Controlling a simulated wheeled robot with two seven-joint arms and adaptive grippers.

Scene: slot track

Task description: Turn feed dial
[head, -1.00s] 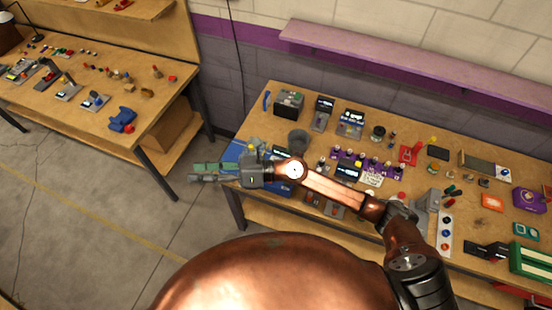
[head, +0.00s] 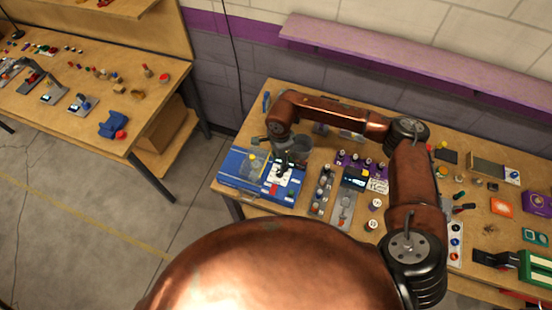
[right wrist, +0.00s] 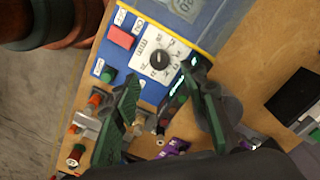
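The feed dial (right wrist: 160,60) is a black round knob on a white marked plate (right wrist: 152,48) of a blue machine. In the right wrist view it sits between and beyond the fingertips of my right gripper (right wrist: 163,76). The fingers are apart, with nothing held between them. In the head view the blue machine (head: 232,169) stands at the near left corner of the bench, and my right gripper (head: 288,158) hangs pointing down over its white plate. The gripper partly hides the dial there. I cannot tell whether a finger touches the knob. My left gripper is out of view.
A red button (right wrist: 121,38) and a green button (right wrist: 108,73) sit beside the dial plate. Small switch panels and a purple block row (head: 360,163) stand right of the machine. A second bench (head: 60,120) is at the left, with open floor between.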

